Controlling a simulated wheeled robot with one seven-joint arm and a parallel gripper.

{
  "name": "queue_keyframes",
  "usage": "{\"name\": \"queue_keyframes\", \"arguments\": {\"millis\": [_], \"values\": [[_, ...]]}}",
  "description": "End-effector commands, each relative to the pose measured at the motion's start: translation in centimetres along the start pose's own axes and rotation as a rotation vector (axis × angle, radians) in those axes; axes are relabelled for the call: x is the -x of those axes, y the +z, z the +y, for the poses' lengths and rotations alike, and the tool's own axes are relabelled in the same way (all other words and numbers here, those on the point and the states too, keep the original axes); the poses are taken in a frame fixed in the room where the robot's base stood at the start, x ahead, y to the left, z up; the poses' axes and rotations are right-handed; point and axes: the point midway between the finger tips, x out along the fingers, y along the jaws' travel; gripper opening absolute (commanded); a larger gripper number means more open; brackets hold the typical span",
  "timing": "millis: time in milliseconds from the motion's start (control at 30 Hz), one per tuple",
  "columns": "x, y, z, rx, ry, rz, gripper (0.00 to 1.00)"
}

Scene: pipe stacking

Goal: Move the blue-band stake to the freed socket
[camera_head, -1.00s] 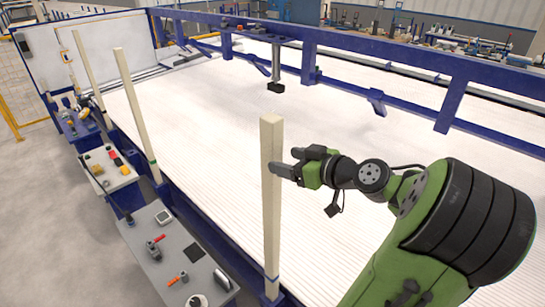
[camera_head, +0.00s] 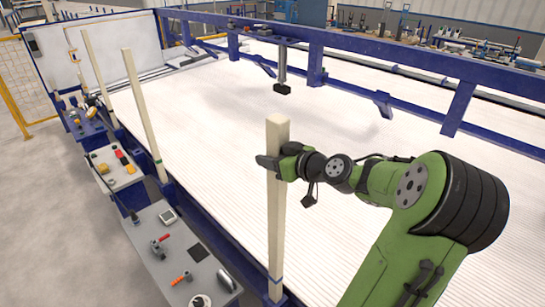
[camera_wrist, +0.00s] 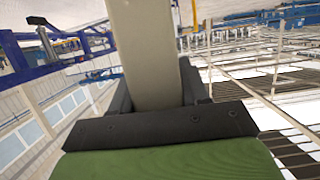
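The blue-band stake (camera_head: 276,230) is the nearest pale, square post. It stands upright at the near side of the white ribbed bed, with a thin blue band close to its foot. My gripper (camera_head: 268,161) is at its upper part, one dark finger crossing the stake's face and its tip reaching past the left edge. In the wrist view the stake (camera_wrist: 147,50) runs between the two dark fingers, close to both. Whether they press on it is unclear. Farther along the same side stand a second stake (camera_head: 143,112) with a greenish band and a third stake (camera_head: 97,80).
Small tables with tools stand along the left side, the nearest a grey table (camera_head: 150,230). A blue frame rail (camera_head: 350,43) runs above the white bed (camera_head: 235,100). A dark block (camera_head: 282,88) hangs from it. The bed's middle is clear.

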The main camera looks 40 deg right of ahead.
Motion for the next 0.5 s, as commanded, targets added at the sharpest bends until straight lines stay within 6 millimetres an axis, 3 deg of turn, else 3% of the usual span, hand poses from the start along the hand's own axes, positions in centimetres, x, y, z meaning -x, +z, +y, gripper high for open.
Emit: {"name": "queue_keyframes", "arguments": {"millis": [33, 167, 500], "values": [[0.01, 0.0, 0.01, 0.0, 0.0, 0.0, 0.2], [0.02, 0.01, 0.01, 0.0, 0.0, 0.0, 0.0], [0.21, -0.62, 0.02, 0.001, 0.001, -0.001, 0.0]]}}
